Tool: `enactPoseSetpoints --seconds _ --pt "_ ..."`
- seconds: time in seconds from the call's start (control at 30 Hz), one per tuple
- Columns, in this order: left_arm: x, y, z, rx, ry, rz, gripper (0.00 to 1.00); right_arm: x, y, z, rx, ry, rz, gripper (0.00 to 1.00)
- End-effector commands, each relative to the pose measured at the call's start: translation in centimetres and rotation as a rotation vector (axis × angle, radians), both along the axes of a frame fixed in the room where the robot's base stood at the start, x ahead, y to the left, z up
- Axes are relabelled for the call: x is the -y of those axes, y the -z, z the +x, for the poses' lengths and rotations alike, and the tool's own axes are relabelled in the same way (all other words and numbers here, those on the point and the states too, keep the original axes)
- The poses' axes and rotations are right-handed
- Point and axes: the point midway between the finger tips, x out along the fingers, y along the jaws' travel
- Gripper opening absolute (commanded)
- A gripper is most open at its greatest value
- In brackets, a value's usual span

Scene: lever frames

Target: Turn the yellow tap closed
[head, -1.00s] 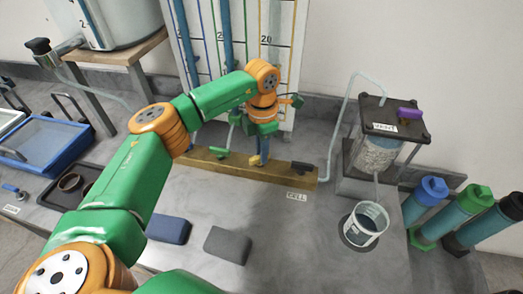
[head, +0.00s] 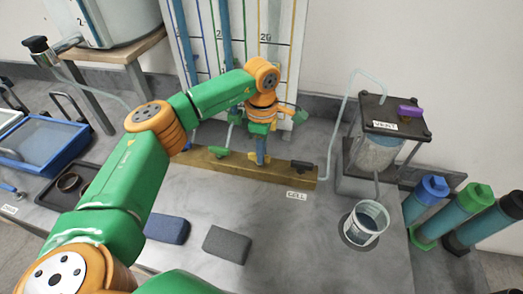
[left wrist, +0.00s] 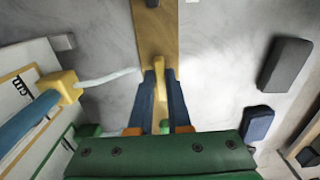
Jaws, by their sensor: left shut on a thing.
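The yellow tap (left wrist: 163,112) shows in the left wrist view as a narrow yellow handle between the two blue fingers of my left gripper (left wrist: 160,76). The handle points roughly along the tan bar (left wrist: 153,35). In the head view my left gripper (head: 262,150) reaches down onto the same bar (head: 225,168), and its fingers mostly hide the tap. The gripper is shut on the tap. My right gripper is in neither view.
A green tap (head: 218,151) and a black tap (head: 302,166) flank it on the bar. A ruled board (head: 285,40) with coloured tubes stands behind. Two dark blocks, blue (head: 167,228) and grey (head: 227,244), lie in front.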

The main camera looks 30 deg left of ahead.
Motion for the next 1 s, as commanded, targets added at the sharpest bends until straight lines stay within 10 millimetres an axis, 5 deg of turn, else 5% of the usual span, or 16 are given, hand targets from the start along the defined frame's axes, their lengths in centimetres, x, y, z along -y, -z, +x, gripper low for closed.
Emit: enactPoseSetpoints --seconds 0.53,0.57,0.67,1.0 --pt "0.05 -0.08 0.04 0.003 0.022 -0.002 0.00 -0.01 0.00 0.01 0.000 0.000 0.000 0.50" --pt "0.05 -0.08 0.04 0.003 0.022 -0.002 0.22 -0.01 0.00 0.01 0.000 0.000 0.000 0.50" --pt "0.04 -0.06 0.03 0.002 0.022 -0.001 0.46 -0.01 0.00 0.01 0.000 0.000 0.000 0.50" --pt "0.04 -0.62 0.08 0.003 0.020 -0.001 0.46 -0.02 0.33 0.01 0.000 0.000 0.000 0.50"
